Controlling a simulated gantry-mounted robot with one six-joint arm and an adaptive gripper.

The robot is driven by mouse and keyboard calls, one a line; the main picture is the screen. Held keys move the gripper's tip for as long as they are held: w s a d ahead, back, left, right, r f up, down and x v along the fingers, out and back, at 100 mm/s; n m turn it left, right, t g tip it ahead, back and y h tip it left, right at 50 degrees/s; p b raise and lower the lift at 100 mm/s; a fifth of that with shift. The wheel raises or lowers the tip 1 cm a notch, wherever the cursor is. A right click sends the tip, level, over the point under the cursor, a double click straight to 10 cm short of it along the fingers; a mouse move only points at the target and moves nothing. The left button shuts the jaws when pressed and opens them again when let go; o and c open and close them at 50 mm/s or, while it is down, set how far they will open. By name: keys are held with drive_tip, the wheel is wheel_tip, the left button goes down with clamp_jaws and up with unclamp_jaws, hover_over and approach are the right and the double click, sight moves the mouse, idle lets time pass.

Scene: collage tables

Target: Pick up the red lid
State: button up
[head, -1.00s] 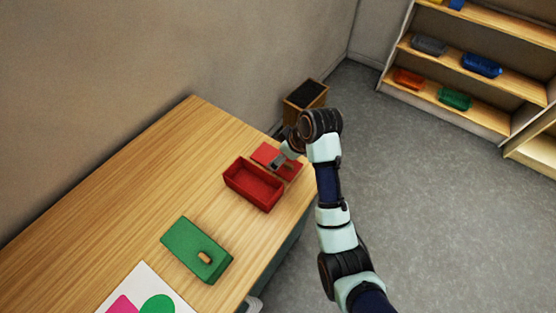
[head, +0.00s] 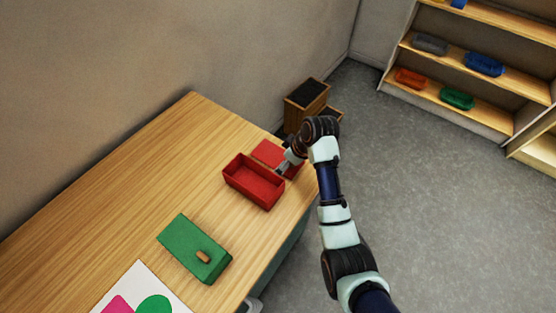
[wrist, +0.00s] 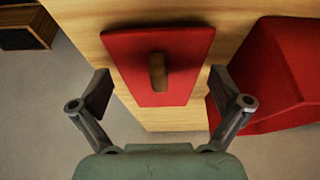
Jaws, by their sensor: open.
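The red lid (head: 268,151) lies flat on the wooden table next to the open red box (head: 253,183), at the table's far right corner. In the wrist view the red lid (wrist: 180,48) shows a wooden handle (wrist: 158,72) standing near its middle. My gripper (wrist: 165,95) is open and empty, its fingers apart on either side of the lid's near part, with the handle between and ahead of them. In the head view my gripper (head: 283,168) is over the lid and hides part of it, including the handle. I cannot tell its exact height.
The red box (wrist: 275,75) stands close to the right finger in the wrist view. A green lidded box (head: 190,250) and a white sheet with coloured shapes (head: 130,285) lie nearer on the table (head: 150,170). Wooden bins (head: 306,98) stand beyond the table's edge.

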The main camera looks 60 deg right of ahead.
drive_tip(key=c, duration=0.9)
wheel_tip(320, 180, up, 19)
drive_tip(key=p, duration=0.7)
drive_tip(key=shift+p, duration=0.3)
drive_tip(key=shift+r+p, duration=0.55)
drive_tip(key=shift+r, duration=0.05)
